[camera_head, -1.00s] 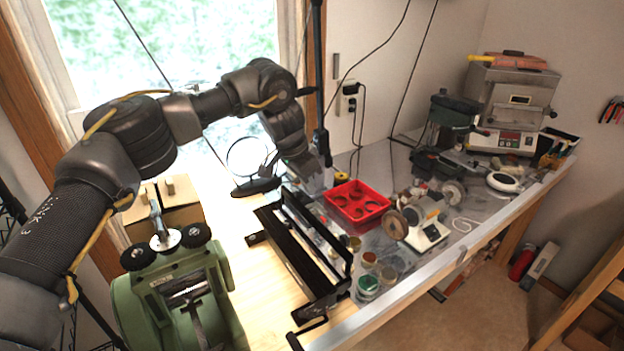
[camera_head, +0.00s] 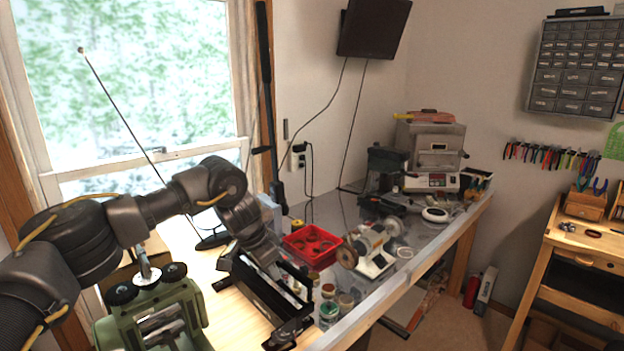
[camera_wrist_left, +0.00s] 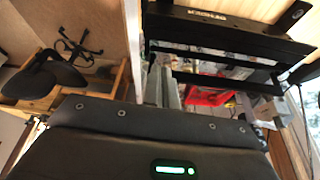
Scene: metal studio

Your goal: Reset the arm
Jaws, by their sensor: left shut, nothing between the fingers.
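My left arm comes in from the left in the head view, bends at a raised elbow and reaches down to the bench. My left gripper (camera_head: 272,268) is low beside the black metal frame (camera_head: 258,298) and the small jars. Its fingers (camera_wrist_left: 165,84) point away in the left wrist view and are shut with nothing held. The black frame (camera_wrist_left: 225,42) shows upside down above them; I cannot tell whether they touch it. My right gripper is not in view.
A red tray (camera_head: 312,246), a bench grinder (camera_head: 370,250) and small jars (camera_head: 330,310) crowd the bench near the gripper. A green machine (camera_head: 150,312) stands below my left arm. Tool holders and a kiln (camera_head: 432,158) are at the back. Open floor lies right of the bench.

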